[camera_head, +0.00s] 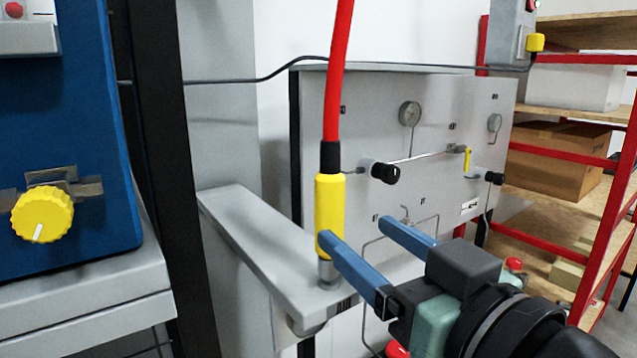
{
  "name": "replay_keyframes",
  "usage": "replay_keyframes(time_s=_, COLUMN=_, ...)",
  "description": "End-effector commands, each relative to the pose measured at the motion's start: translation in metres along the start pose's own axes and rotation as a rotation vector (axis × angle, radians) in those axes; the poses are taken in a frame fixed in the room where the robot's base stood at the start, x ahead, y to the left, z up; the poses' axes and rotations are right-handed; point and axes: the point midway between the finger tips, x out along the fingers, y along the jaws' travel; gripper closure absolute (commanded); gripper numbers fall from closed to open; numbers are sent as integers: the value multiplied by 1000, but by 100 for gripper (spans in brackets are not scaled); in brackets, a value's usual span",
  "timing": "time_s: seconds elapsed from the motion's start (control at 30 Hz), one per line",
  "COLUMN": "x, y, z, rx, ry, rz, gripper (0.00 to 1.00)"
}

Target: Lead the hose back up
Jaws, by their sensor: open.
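The red hose (338,70) comes down from the top of the view. It ends in a black collar and a yellow connector (329,205), which stands upright. The connector's metal lower end meets the front end of a grey bracket (262,240). My gripper (352,228) has two blue fingers and reaches in from the lower right. Its fingers are apart. The nearer finger's tip overlaps the lower part of the yellow connector in the picture; I cannot tell if it touches. The farther finger is to the right of the connector, with a gap.
A grey panel (440,110) with gauges, black knobs and thin pipes stands behind. A blue unit (65,130) with a yellow knob (42,214) is at left, beside a dark post. Red shelving (600,240) with boxes is at right. A dark cable crosses behind the hose.

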Motion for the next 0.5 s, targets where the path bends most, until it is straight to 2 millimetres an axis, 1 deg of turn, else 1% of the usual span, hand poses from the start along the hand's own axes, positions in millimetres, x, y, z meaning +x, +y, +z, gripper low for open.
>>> replay_keyframes(time_s=0.03, x=11, y=-2, z=-2, rx=1, ry=-4, rz=-6, gripper=28)
replay_keyframes(time_s=0.3, x=68, y=-2, z=-3, rx=2, ry=-3, rz=-4, gripper=28)
replay_keyframes(time_s=0.5, x=98, y=-1, z=-2, rx=0, ry=-1, rz=-2, gripper=28)
